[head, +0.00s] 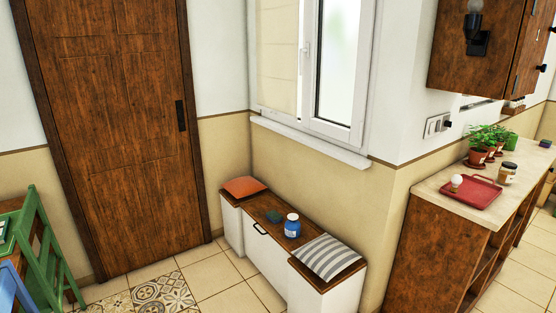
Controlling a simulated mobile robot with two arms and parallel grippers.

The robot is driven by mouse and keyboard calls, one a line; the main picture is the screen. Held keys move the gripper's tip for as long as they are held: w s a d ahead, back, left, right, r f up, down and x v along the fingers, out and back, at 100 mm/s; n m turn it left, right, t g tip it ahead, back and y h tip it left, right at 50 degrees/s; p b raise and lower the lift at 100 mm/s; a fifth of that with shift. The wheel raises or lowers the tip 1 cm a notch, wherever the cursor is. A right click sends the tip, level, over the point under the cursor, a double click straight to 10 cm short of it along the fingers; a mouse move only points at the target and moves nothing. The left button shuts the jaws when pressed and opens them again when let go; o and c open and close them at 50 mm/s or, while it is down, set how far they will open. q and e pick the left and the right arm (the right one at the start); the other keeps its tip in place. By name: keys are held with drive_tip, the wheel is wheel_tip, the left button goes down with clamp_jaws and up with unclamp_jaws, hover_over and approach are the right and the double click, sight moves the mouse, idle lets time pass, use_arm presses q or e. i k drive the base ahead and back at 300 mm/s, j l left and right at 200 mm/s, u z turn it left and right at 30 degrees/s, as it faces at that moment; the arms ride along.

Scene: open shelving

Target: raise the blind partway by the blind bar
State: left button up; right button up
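A cream blind (277,58) hangs over the left pane of the white-framed window (341,128). It shows faint horizontal lines and reaches down close to the bottom of that pane. I cannot make out a separate blind bar at its lower edge. The right pane is bare frosted glass, and a white handle (305,52) sits on the frame between the panes. Neither of my grippers is in view.
A low bench (263,250) below the window sill (310,142) holds an orange cushion (244,186), a blue jar (292,226) and a striped cushion (325,257). A counter (430,193) stands right, a green chair (45,250) left. Tiled floor before the bench is clear.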

sight(276, 96)
drive_tip(key=i+j+u, duration=0.15)
drive_tip(key=i+u, duration=0.2)
drive_tip(key=i, duration=0.35)
drive_tip(key=i+u, duration=0.3)
drive_tip(key=i, duration=0.4)
drive_tip(key=i+l+u, duration=0.2)
drive_tip(key=i+u, duration=0.15)
drive_tip(key=i, duration=0.4)
